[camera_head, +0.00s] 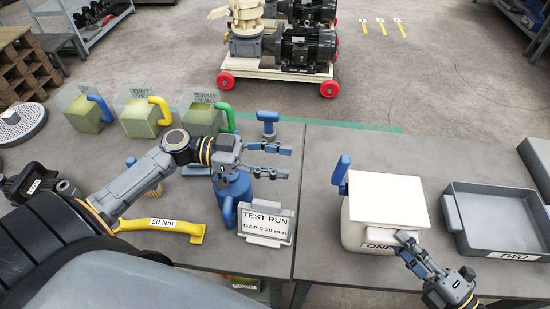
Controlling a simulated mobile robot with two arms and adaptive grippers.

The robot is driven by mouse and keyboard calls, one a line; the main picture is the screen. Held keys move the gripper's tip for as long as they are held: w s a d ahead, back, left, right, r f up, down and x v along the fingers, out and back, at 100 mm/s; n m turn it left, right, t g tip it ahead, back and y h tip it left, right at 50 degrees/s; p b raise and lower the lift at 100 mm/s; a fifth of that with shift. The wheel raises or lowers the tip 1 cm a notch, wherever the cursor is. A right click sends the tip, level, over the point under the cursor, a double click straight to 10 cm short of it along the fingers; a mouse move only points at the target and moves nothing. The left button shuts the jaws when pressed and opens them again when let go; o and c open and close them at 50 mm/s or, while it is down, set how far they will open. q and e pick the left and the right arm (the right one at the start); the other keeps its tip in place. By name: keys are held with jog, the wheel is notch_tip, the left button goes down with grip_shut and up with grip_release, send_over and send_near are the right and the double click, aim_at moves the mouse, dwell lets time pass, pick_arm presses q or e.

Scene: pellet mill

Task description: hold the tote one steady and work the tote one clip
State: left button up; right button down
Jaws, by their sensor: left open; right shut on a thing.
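Tote one (383,213) is a white box with a flat pale lid on the right part of the bench, its front label partly covered by my gripper. Its blue clip (341,172) sticks up at the tote's left back corner. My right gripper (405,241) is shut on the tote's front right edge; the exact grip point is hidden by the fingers. My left gripper (286,162) is open and empty, left of the clip and apart from it, with its fingers pointing right over the bench.
A grey tray marked TWO (500,218) lies right of tote one. A yellow 50 Nm wrench (185,228) lies at left. Bench between sign and tote is clear.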

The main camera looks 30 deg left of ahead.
pick_arm(q)
jog(key=shift+s+a, duration=0.1)
jog(key=shift+a, duration=0.2)
